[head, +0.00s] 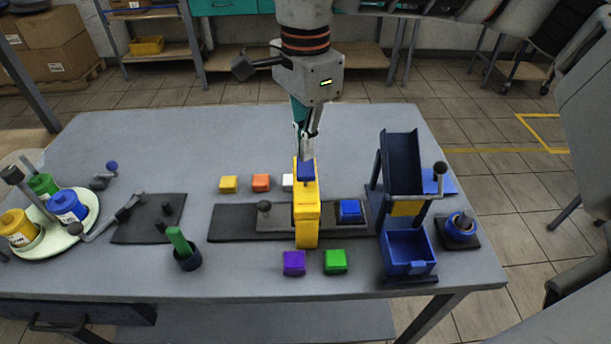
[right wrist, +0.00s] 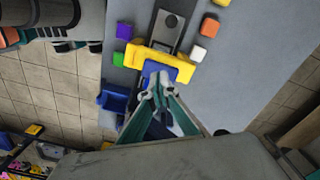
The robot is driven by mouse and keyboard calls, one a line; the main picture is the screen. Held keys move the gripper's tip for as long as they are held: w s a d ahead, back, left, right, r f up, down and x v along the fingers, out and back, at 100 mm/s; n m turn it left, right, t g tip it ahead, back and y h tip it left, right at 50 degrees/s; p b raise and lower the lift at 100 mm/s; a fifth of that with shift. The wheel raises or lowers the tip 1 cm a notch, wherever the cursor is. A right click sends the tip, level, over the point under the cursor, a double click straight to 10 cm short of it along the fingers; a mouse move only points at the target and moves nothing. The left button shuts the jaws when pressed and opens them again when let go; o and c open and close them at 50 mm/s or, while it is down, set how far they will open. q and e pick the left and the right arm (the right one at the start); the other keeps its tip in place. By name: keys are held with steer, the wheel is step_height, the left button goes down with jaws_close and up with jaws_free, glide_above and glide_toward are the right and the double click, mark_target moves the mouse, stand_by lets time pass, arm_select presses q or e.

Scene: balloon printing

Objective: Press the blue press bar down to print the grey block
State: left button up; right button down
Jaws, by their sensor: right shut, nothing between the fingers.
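The yellow press (head: 306,217) stands across a dark grey track on the table. The blue press bar (head: 305,170) shows at its top. My right gripper (head: 306,153) is shut and empty, pointing down right at the bar; I cannot tell whether it touches. In the right wrist view, the shut fingertips (right wrist: 160,86) lie over blue material beside the yellow press frame (right wrist: 162,56). A blue block (head: 350,210) sits on the track's right part. No grey block shows clearly; the press may hide it. My left gripper is not in view.
Yellow (head: 228,184), orange (head: 261,182) and white (head: 288,182) blocks lie behind the track. Purple (head: 294,263) and green (head: 336,261) blocks lie in front. A blue bin (head: 408,256) stands at right. A green-handled tool (head: 183,246) and a paint-pot plate are at left.

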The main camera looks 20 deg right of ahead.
mark_target(306, 165)
steer(key=shift+f, duration=0.2)
stand_by(0.4)
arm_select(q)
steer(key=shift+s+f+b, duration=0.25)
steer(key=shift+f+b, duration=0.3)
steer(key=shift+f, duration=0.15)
arm_select(e)
steer(key=shift+f, duration=1.9)
step_height(306, 165, up, 3)
steer(key=shift+f+p, duration=0.2)
steer(key=shift+p, duration=0.75)
step_height(306, 165, up, 4)
steer(key=p, duration=0.2)
steer(key=shift+f+p, duration=0.2)
steer(key=shift+p, duration=0.15)
arm_select(q)
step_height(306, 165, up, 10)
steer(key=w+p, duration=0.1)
steer(key=p, duration=0.3)
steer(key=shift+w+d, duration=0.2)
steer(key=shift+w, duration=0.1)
arm_select(e)
step_height(306, 165, up, 5)
steer(key=shift+r, duration=0.2)
